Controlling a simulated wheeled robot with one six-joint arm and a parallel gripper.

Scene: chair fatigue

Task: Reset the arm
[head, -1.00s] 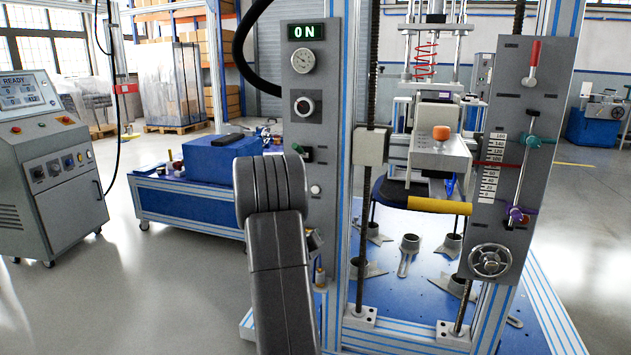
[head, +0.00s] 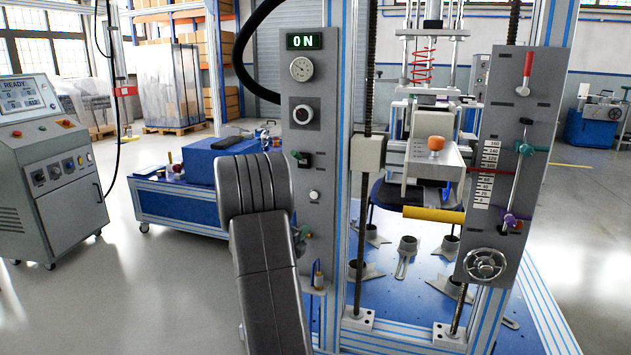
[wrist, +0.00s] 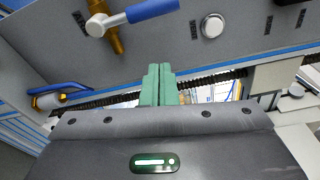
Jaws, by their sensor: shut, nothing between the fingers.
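My gripper shows in the wrist view as two green fingers (wrist: 157,84) pressed together, shut and empty. They point toward the grey control panel, with a blue-handled brass valve (wrist: 120,22) at the upper left and a round silver button (wrist: 212,26) at the upper right. I cannot tell how far the fingertips are from the panel. In the head view my dark arm stands in front of the left grey panel (head: 325,190) and mostly hides the gripper. That panel carries a lit ON display (head: 304,41), a gauge and a knob.
The test frame holds a chair with a yellow bar (head: 433,214). A right panel (head: 505,150) carries a red lever, a scale and a handwheel (head: 484,265). A blue cart (head: 180,205) and a console reading READY (head: 45,160) stand left. Open floor lies between them.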

